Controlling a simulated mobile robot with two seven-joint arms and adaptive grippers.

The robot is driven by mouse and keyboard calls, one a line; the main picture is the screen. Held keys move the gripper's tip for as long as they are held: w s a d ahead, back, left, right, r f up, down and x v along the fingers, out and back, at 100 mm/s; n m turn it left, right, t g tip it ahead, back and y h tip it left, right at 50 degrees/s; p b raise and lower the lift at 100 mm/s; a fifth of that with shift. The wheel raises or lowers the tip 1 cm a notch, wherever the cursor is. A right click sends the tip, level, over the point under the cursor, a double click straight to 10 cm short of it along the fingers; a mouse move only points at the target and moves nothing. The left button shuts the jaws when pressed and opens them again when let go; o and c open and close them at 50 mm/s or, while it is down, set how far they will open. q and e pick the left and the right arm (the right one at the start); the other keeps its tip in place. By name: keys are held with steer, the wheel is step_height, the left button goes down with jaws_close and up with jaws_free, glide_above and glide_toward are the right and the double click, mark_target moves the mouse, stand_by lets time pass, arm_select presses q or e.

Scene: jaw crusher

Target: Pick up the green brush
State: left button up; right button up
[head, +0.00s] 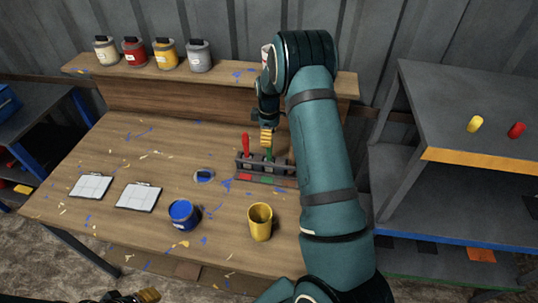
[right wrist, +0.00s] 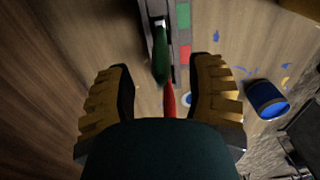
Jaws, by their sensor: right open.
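The green brush (head: 268,153) stands upright in a dark holder (head: 283,171) on the workbench, next to the red brush (head: 245,146). My right gripper (head: 266,136) is right at the green brush's top in the head view and hides part of it. In the right wrist view the green brush (right wrist: 160,55) shows between the open, ribbed yellow fingers, touching neither. The red brush (right wrist: 169,100) also lies between the fingers in that picture, partly hidden by the gripper body. My left gripper (head: 148,296) shows only in part at the bottom edge.
A blue paint can (head: 183,214) and a yellow cup (head: 260,222) stand at the bench front. Two clipboards (head: 138,197) lie at the left. Several paint cans (head: 166,53) stand on the back shelf. A grey rack (head: 462,95) stands at the right.

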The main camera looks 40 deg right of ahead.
glide_above(269, 159)
steer(key=f, duration=0.4)
steer(key=shift+w+d, duration=0.35)
steer(key=shift+c, duration=0.4)
jaws_close()
